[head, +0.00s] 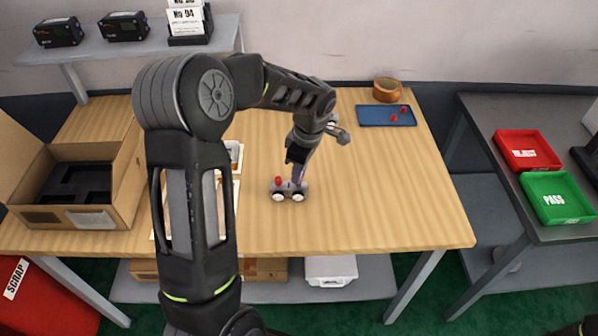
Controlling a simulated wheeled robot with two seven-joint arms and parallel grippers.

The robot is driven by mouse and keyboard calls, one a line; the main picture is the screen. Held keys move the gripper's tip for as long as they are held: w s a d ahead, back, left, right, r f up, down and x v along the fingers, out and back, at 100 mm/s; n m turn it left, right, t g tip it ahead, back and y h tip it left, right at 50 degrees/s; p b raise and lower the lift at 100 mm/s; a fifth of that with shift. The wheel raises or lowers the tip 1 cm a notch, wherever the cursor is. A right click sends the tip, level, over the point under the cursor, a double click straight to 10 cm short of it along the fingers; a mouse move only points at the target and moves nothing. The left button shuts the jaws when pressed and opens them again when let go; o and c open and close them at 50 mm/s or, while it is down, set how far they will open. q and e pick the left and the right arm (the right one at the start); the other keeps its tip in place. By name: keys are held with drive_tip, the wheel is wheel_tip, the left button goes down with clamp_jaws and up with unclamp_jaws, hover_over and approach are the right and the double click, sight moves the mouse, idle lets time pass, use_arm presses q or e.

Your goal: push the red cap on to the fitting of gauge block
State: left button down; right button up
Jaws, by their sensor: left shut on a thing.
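The gauge block (288,191) is a small grey block with two white round dials facing front, standing on the wooden table. A red cap (278,181) sits on top at its left end. My left gripper (298,177) points down over the right part of the block, its tips at the block's top. It is shut; what it holds is hidden by the fingers, and a red cap there fits its place and height. I cannot tell how that cap sits on the fitting. My right gripper cannot be made out.
A blue tray (372,118) with red caps and a round wooden bowl (387,90) stand at the back right. An open cardboard box (112,213) is at left. Red (527,165) and green (543,216) trays are on the right table. The wooden table's right part is clear.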

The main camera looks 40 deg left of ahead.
idle(0.8)
use_arm(q)
drive_tip(key=shift+f+b, duration=0.65)
drive_tip(key=shift+b, duration=0.2)
drive_tip(key=c, duration=1.3)
unclamp_jaws()
drive_tip(key=shift+c, duration=0.2)
drive_tip(key=shift+r, duration=0.2)
wheel_tip(320, 180, up, 7)
drive_tip(key=d+b, duration=0.1)
drive_tip(key=shift+w+r, duration=0.15)
drive_tip(key=shift+r, duration=0.05)
drive_tip(key=shift+d, duration=0.1)
